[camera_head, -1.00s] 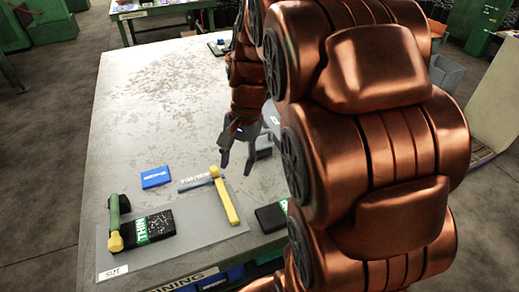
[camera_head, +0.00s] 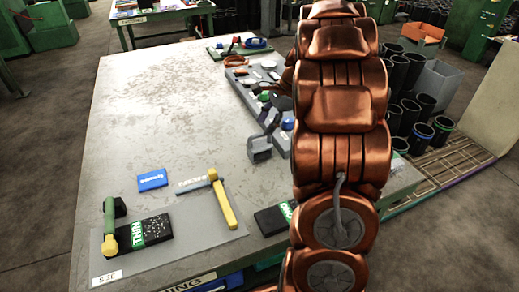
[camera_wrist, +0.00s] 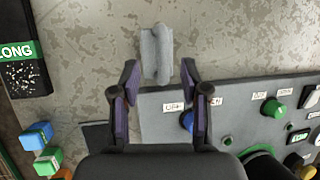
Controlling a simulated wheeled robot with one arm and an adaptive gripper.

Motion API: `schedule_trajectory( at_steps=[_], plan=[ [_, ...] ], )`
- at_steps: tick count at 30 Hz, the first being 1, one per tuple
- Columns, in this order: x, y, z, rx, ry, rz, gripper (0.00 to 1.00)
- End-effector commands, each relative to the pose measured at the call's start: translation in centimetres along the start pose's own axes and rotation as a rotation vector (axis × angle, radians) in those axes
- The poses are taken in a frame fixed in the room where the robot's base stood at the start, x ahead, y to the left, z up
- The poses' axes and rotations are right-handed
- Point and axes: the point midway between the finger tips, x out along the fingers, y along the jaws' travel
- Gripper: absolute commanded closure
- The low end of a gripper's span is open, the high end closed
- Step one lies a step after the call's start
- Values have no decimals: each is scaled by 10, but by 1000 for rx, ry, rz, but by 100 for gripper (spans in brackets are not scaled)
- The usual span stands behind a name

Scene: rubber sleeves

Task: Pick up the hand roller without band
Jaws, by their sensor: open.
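A plain grey piece (camera_head: 260,148) lies on the table left of the control panel. It looks like a hand roller, with no coloured band visible, but its shape is hard to make out. In the wrist view the grey piece (camera_wrist: 154,55) lies ahead of and between my fingertips, with its near end close to them. My gripper (camera_wrist: 160,76) is open, with a finger on each side and nothing held. In the head view my gripper (camera_head: 271,120) is partly hidden by my arm, just beyond the grey piece.
The control panel (camera_wrist: 240,110) with buttons and labels is close below and right of the fingers. The table's middle left is clear.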

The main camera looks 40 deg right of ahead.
Motion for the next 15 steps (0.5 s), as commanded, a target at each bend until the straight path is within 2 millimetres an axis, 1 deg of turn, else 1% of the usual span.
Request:
schedule_trajectory(
  at_steps=[8,15],
  plan=[
    [20,-1,-2,0,0,4,55],
    [53,-4,-4,-1,-2,4,55]
  ],
)
